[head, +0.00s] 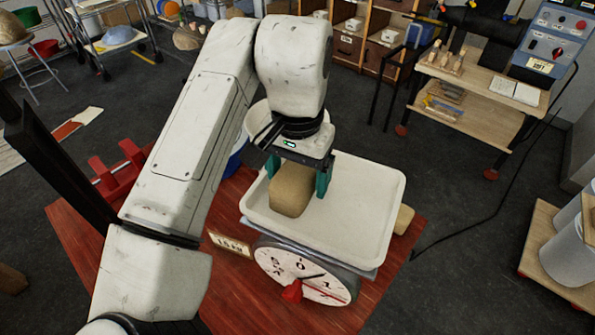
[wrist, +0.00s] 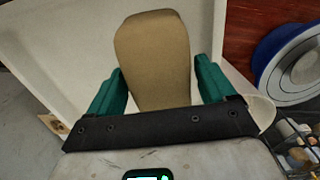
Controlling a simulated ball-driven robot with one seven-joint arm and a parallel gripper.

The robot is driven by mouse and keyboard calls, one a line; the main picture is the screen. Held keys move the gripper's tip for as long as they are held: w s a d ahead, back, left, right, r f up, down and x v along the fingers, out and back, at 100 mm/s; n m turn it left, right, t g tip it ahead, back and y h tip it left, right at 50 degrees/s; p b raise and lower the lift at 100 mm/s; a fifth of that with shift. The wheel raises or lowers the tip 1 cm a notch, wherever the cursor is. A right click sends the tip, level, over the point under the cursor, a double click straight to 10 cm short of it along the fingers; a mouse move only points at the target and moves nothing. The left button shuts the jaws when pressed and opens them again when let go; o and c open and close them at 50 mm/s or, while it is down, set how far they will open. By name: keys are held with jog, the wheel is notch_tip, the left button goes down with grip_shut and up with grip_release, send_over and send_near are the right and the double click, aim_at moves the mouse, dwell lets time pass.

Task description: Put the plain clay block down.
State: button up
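The plain clay block (head: 291,190) is tan with rounded edges. It is between the two green fingers of my gripper (head: 298,180), over the left part of the white scale pan (head: 365,190). In the wrist view the block (wrist: 155,60) reaches past the fingertips, with a finger close against each side. I cannot tell whether the block's underside touches the pan. No other object shows in the pan.
The scale's round dial (head: 300,275) faces the front, with a red piece on it. A small card (head: 230,243) stands left of it on the red table (head: 85,250). Another tan piece (head: 403,219) lies right of the pan. A blue-rimmed round basin (wrist: 295,65) is nearby.

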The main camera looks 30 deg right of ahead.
aim_at(297, 168)
jog(key=shift+r, duration=0.1)
notch_tip(297, 168, up, 12)
dwell(0.5)
jog(key=shift+a, duration=0.1)
dwell(0.7)
